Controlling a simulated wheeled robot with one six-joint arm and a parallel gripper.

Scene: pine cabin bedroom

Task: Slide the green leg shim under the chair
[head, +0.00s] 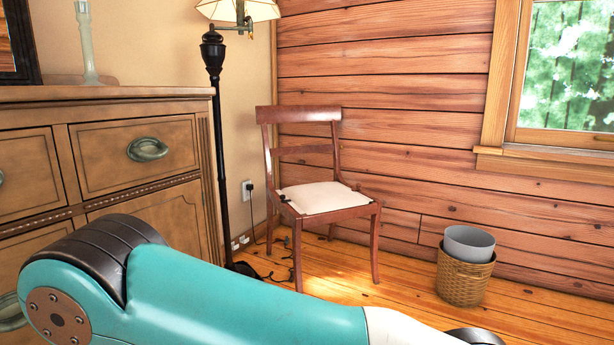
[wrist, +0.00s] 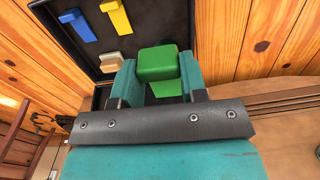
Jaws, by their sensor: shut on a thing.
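The green leg shim (wrist: 158,64) shows in the wrist view as a block with a flatter, brighter green part below it. My gripper (wrist: 157,78) is shut on it, one teal finger on each side. It is over or in a dark tray (wrist: 111,72); I cannot tell whether the shim is clear of the tray floor. The wooden chair (head: 319,148) stands upright in the head view, by the wall corner, with a cream cushion on its seat. Part of it also shows at the left of the wrist view (wrist: 22,133). My gripper is hidden in the head view.
The tray also holds a blue piece (wrist: 76,24), a yellow piece (wrist: 115,17) and a beige piece (wrist: 116,61). A floor lamp (head: 216,130) and loose cords (head: 280,262) are left of the chair. A wicker basket (head: 463,280) stands right; floor between is clear. A dresser (head: 110,150) is left.

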